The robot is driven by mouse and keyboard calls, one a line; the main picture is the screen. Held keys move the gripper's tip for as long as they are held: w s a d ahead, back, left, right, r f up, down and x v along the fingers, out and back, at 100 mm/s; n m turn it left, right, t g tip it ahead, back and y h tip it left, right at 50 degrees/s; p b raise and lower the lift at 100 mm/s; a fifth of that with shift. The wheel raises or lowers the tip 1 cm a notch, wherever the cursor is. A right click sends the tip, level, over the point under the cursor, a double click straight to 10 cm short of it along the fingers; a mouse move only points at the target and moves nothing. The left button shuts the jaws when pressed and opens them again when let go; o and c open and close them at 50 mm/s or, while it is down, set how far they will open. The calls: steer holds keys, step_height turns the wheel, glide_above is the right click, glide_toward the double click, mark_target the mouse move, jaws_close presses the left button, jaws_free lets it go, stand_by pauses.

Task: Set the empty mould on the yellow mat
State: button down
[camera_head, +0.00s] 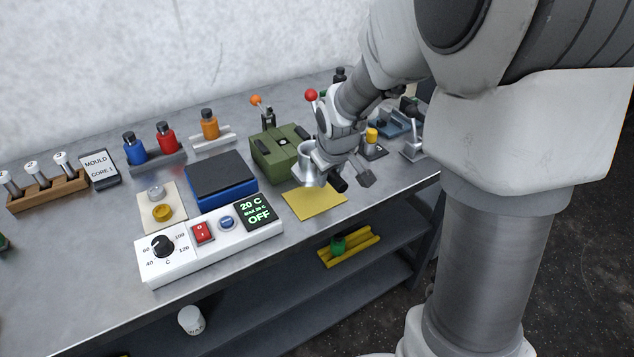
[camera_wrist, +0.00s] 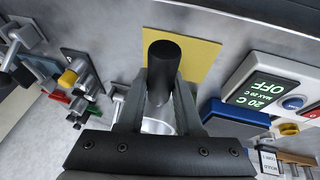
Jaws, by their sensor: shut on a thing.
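A silver cup-shaped vessel (camera_head: 305,163) with a black handle (camera_head: 338,184) is at the back edge of the yellow mat (camera_head: 314,202). My gripper (camera_head: 350,178) is shut on the handle. In the wrist view the black handle (camera_wrist: 163,68) lies between the two fingers, with the yellow mat (camera_wrist: 205,55) beyond it and part of the silver vessel (camera_wrist: 158,126) showing between the finger bases. Whether the vessel touches the mat is unclear. A green block (camera_head: 279,155) with black fittings stands just behind and left of it.
A blue box with a dark top (camera_head: 221,178) and a white control panel (camera_head: 212,236) reading 20 C and OFF stand left of the mat. A red-knobbed lever (camera_head: 311,95) rises behind my gripper. The bench's front edge is close to the mat. Bare bench shows around them.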

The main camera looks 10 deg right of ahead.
steer(key=shift+w+a+f, duration=0.4)
steer(key=shift+a+f, duration=0.1)
steer(key=shift+a, duration=0.2)
steer(key=shift+f+b, duration=0.6)
steer(key=shift+f, duration=1.3)
steer(key=shift+f, duration=0.15)
steer(key=c, duration=0.6)
jaws_free()
